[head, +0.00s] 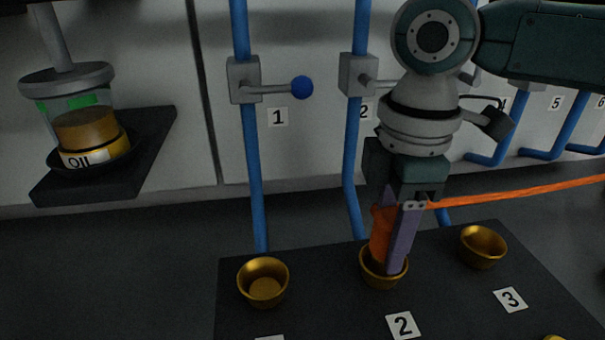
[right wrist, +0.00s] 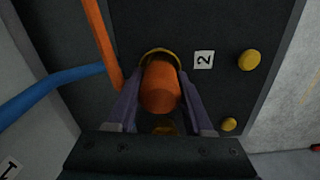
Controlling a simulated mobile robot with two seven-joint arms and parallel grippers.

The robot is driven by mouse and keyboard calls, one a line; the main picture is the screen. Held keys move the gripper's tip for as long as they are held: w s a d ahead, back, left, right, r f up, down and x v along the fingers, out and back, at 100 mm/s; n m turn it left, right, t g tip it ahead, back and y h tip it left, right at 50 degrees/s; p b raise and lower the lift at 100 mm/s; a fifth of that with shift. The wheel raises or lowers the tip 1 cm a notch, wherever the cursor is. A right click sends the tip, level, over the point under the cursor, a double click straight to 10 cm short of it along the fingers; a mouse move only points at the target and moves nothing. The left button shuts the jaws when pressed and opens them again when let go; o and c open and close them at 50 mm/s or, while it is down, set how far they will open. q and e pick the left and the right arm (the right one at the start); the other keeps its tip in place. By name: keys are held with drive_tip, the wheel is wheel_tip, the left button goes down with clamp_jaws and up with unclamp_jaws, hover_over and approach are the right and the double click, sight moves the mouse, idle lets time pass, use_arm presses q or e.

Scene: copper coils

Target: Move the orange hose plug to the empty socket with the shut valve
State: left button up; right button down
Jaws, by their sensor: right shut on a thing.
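The orange hose plug (head: 381,232) is held upright between the fingers of my right gripper (head: 398,235), which is shut on it. Its lower end is at the gold socket (head: 384,279) by label 2; how deep it sits is hidden by the fingers. In the right wrist view the plug (right wrist: 160,86) lies between both fingers, with the socket rim (right wrist: 160,52) beyond it. The socket (head: 263,282) at left and the socket (head: 483,246) by label 3 are empty. Valve 1's handle (head: 272,89) lies across its blue pipe. Valve 2's handle (head: 378,82) is partly hidden by my arm.
The orange hose (head: 520,191) runs from the gripper to the right. The dark panel (head: 325,300) carries the sockets. Blue pipes (head: 253,180) stand behind it. An oil jar (head: 85,125) sits on a bracket at left. Gold round parts (right wrist: 250,60) show on the panel.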

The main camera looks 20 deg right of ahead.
drive_tip(key=shift+f, duration=0.3)
drive_tip(key=shift+c, duration=1.5)
unclamp_jaws()
